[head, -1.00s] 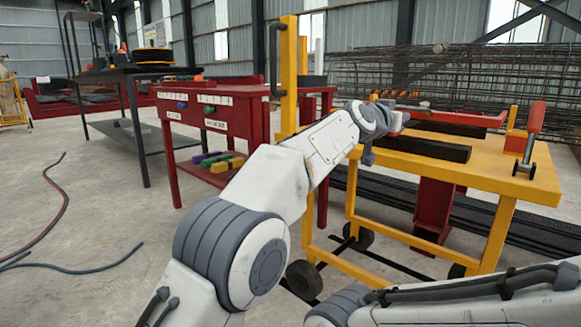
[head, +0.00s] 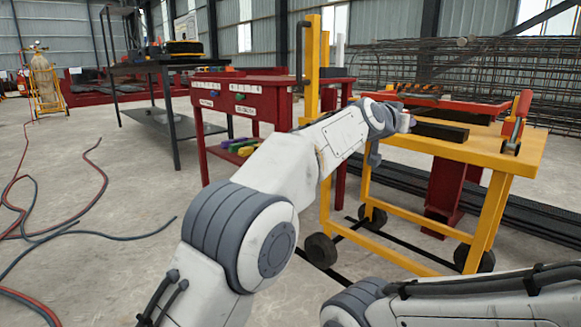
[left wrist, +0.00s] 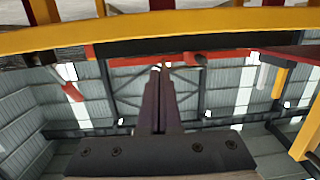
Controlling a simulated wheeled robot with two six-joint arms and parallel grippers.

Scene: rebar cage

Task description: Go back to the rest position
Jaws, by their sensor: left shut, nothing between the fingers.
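My left arm reaches up from the bottom of the head view, and its gripper (head: 408,122) shows small in front of the yellow cart (head: 455,150). In the left wrist view, the two dark fingers of my left gripper (left wrist: 160,75) lie together, with nothing between them. A part of my right arm (head: 465,300) crosses the bottom right of the head view. My right gripper is out of the picture.
A red workbench (head: 245,100) with coloured items on its lower shelf stands behind my left arm. Rebar cages (head: 480,65) lie at the back right. Hoses (head: 75,225) run over the left floor, otherwise open. A gas cylinder (head: 43,80) stands far left.

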